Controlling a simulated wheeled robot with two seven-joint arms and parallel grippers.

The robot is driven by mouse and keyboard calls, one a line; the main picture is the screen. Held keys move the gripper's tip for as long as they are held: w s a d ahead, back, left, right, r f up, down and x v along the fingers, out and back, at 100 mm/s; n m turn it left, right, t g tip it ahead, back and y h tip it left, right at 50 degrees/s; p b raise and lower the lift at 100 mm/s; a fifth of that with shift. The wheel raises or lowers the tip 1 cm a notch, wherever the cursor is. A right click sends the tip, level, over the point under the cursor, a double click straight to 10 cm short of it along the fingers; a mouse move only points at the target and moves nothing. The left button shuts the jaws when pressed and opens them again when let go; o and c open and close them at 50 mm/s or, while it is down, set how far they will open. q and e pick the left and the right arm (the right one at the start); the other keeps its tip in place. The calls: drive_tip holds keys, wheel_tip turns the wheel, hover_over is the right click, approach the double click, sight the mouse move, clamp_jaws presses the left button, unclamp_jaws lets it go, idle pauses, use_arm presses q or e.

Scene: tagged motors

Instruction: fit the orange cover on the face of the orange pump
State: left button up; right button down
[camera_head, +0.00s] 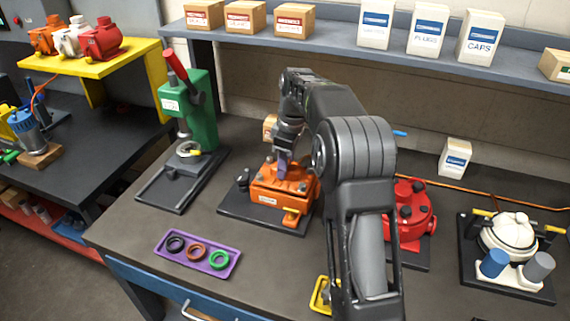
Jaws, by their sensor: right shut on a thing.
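The orange pump (264,194) stands on a dark base plate on the workbench, with a tag on its front and a yellow-orange fitting at its lower right. The orange cover (297,186) is at the pump's upper face, with grey knobs or bolt heads around it. My right gripper (282,167) points down over the pump and is shut on the cover, though the grip itself is small and partly hidden. I cannot tell whether the cover sits flush. My left gripper is not in view.
A green press (200,107) stands left of the pump. A purple tray (198,267) with three rings lies in front. A red pump (412,207) and a white pump (507,233) stand to the right. My right arm hides part of the bench. A shelf (340,41) with boxes runs behind.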

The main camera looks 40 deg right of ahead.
drive_tip(key=shift+f+b, duration=0.35)
drive_tip(key=shift+f, duration=0.15)
drive_tip(key=c, duration=0.9)
unclamp_jaws()
drive_tip(key=shift+c, duration=0.2)
drive_tip(key=shift+s+f, duration=0.1)
drive_tip(key=shift+f, duration=0.05)
wheel_tip(320, 180, up, 5)
drive_tip(key=p, duration=0.3)
drive_tip(key=shift+f+p, duration=0.2)
drive_tip(key=shift+p, duration=0.2)
drive_tip(key=shift+r, duration=0.8)
